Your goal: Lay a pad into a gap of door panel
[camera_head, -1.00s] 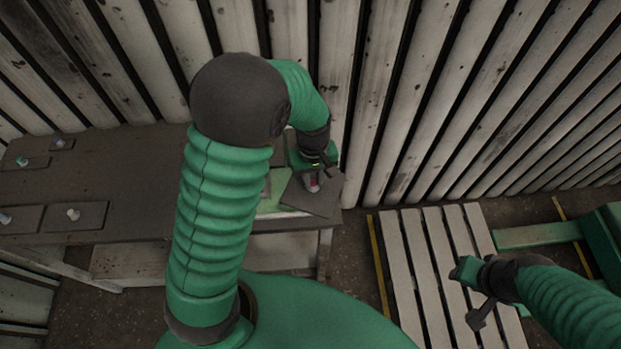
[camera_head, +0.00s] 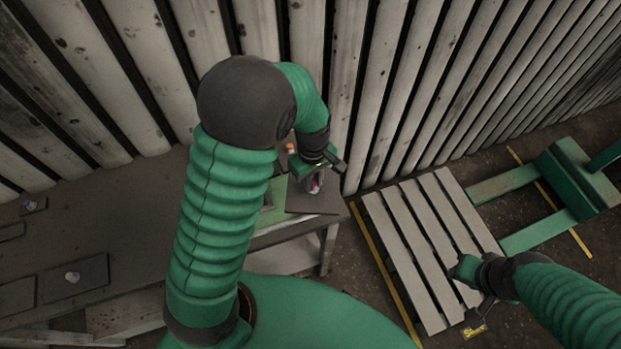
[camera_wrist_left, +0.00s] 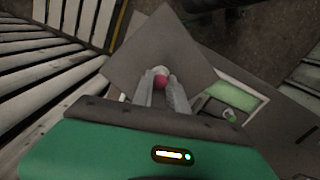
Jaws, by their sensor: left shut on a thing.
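My left gripper (camera_head: 318,178) is shut on the red knob (camera_wrist_left: 160,80) of a flat, dark grey square pad (camera_head: 313,204). In the left wrist view the pad (camera_wrist_left: 150,50) spreads out beyond the fingertips, turned at an angle. It is over the right end of the bench; I cannot tell whether it touches anything below. A green surface with a pale edge (camera_head: 270,208), perhaps the door panel, lies beside and partly under it. The wrist view shows a green recess (camera_wrist_left: 230,95) with a pale rim. My right gripper (camera_head: 468,271) is above the pallet, its jaws unclear.
The dark bench (camera_head: 110,210) holds other knobbed pads, one with a pale knob (camera_head: 72,277). An orange knob (camera_head: 290,148) shows behind my left wrist. A slatted pallet (camera_head: 405,240) stands on the floor at right, near a green frame (camera_head: 575,185). A slatted wall closes the back.

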